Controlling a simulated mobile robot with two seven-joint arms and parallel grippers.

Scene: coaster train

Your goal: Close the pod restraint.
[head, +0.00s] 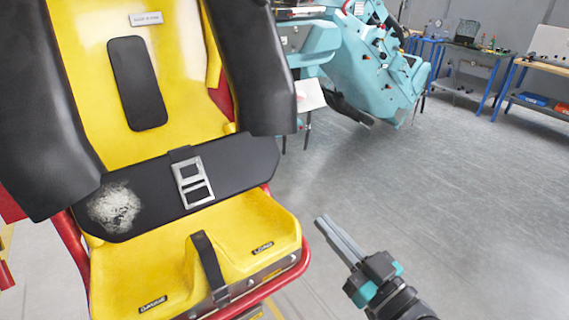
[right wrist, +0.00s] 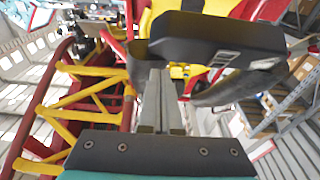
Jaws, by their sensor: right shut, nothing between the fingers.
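The pod seat (head: 180,115) is yellow with a red frame and fills the left of the head view. The restraint has two thick black shoulder pads, a left one (head: 40,110) and a right one (head: 255,70). A black lap band (head: 240,162) with a silver buckle (head: 193,182) crosses the seat, and a black strap (head: 209,265) rises from its front. My right gripper (head: 322,222) is shut and empty, right of the seat's front edge. In the right wrist view its fingers (right wrist: 158,75) point toward a black pad (right wrist: 215,42); I cannot tell whether they touch it. My left gripper is not in view.
A teal machine (head: 375,70) stands behind the seat. Blue-legged workbenches (head: 535,68) line the back right. The grey floor right of the seat is clear. In the right wrist view, red and yellow framework (right wrist: 75,100) lies left and a shelf rack (right wrist: 275,105) right.

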